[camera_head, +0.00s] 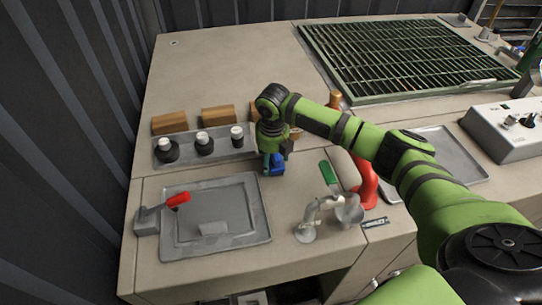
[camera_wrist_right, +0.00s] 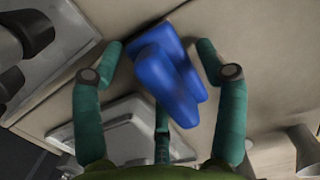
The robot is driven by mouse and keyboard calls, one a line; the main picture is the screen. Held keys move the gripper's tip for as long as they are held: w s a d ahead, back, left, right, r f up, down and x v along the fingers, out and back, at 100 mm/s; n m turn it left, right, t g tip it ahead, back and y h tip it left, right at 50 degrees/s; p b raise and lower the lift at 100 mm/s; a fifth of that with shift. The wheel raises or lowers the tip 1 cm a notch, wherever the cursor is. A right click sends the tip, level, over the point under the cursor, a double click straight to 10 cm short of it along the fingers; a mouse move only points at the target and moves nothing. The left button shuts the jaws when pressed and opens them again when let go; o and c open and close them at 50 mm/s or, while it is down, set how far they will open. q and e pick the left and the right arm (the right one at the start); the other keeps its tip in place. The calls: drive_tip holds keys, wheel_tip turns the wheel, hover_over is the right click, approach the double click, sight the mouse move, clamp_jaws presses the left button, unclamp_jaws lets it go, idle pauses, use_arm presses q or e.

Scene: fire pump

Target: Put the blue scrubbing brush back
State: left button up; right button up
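The blue scrubbing brush (camera_head: 277,164) shows as a small blue block under my right gripper (camera_head: 271,158), near the middle of the counter. In the right wrist view the blue brush (camera_wrist_right: 168,80) is between the spread fingers of my right gripper (camera_wrist_right: 160,55). Small gaps show between the brush and the two side fingers, so the gripper looks open around it. A third teal finger is partly behind the brush. The brush's underside is hidden, and I cannot tell whether it touches the counter. My left gripper is not in view.
A grey tray (camera_head: 165,153) holding several dark-based, white-topped items is left of my gripper, with wooden blocks (camera_head: 218,114) behind. A sink-like panel (camera_head: 250,195) with a red-handled lever (camera_head: 178,200) is in front. A tap (camera_head: 310,215), green-handled tool (camera_head: 327,172) and red object (camera_head: 368,185) stand right.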

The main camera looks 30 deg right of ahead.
sight(272, 161)
drive_tip(key=shift+r, duration=0.1)
drive_tip(key=r, duration=0.4)
drive_tip(key=s+r, duration=0.1)
drive_tip(key=r, duration=0.7)
drive_tip(key=shift+s+a+b, duration=0.2)
drive_tip(key=shift+b, duration=0.15)
idle(0.9)
